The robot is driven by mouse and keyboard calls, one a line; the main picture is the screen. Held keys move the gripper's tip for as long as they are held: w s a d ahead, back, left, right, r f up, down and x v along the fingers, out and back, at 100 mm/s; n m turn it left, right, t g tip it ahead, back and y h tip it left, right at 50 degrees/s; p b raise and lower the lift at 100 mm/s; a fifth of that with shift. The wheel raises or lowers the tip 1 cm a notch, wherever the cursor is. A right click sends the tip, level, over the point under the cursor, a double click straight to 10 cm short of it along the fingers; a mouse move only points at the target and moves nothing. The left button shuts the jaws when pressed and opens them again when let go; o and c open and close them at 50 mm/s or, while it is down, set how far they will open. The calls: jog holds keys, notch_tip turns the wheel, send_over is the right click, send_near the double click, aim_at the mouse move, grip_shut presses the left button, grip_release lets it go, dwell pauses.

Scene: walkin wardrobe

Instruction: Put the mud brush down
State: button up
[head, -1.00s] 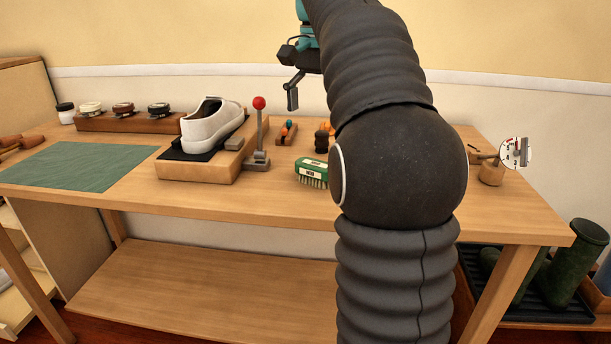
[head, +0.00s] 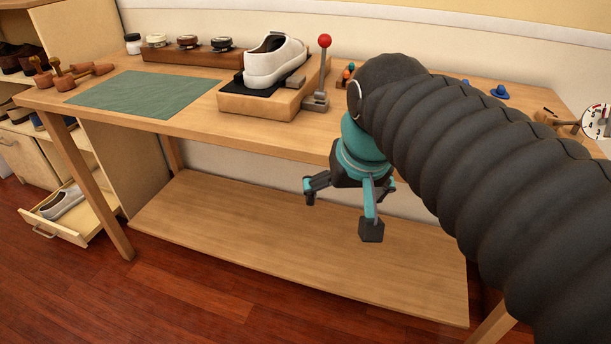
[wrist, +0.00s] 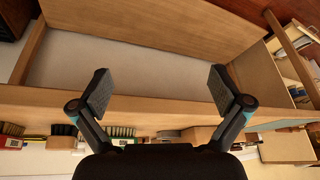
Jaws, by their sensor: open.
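My gripper (head: 342,210) is open in front of the workbench's front edge, over the lower shelf (head: 250,250) in the head view. In the wrist view my gripper (wrist: 160,90) has its fingers wide apart with nothing between them. Along the bottom of that view, beyond the bench edge, brushes show upside down: a dark-bristled brush with a red part (wrist: 12,143), another dark-bristled brush (wrist: 62,130), and green-tinged bristles (wrist: 121,131) partly behind my gripper. I cannot tell which is the mud brush. My arm hides that part of the bench top in the head view.
The bench (head: 190,115) carries a green mat (head: 135,93), a white shoe (head: 272,62) on a wooden stand, a red-knobbed lever (head: 324,42) and several tins. A dial (head: 597,121) stands at the right. An open drawer (head: 75,215) juts out lower left.

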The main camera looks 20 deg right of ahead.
jog(key=s+a+f+n+t, duration=0.1)
jog(key=s+f+n, duration=0.1)
jog(key=s+f, duration=0.2)
notch_tip(320, 180, down, 3)
jog(key=shift+s+a+r, duration=0.1)
jog(key=shift+s+a, duration=0.15)
jog(key=shift+a, duration=0.1)
jog(key=w+d+r+m+g, duration=0.1)
jog(key=w+d+r, duration=0.1)
jog(key=w+r, duration=0.2)
jog(key=w+d+r+m, duration=0.1)
jog(key=w+r+m, duration=0.1)
jog(key=w+r, duration=0.2)
jog(key=w+d+r+m+g, duration=0.1)
jog(key=w+r, duration=0.3)
jog(key=r, duration=0.4)
jog(key=shift+w+d+r+m+g, duration=0.15)
jog(key=shift+d+r+m+g, duration=0.2)
jog(key=shift+d+m, duration=0.35)
jog(key=w+d+r+m+g, duration=0.3)
jog(key=w+d+r+m, duration=0.3)
jog(key=w+d+r, duration=0.3)
jog(key=f+b, duration=0.1)
jog(key=f, duration=0.6)
jog(key=f+b, duration=0.1)
jog(key=f, duration=0.6)
jog(key=shift+s+d, duration=0.1)
jog(key=shift+d, duration=0.1)
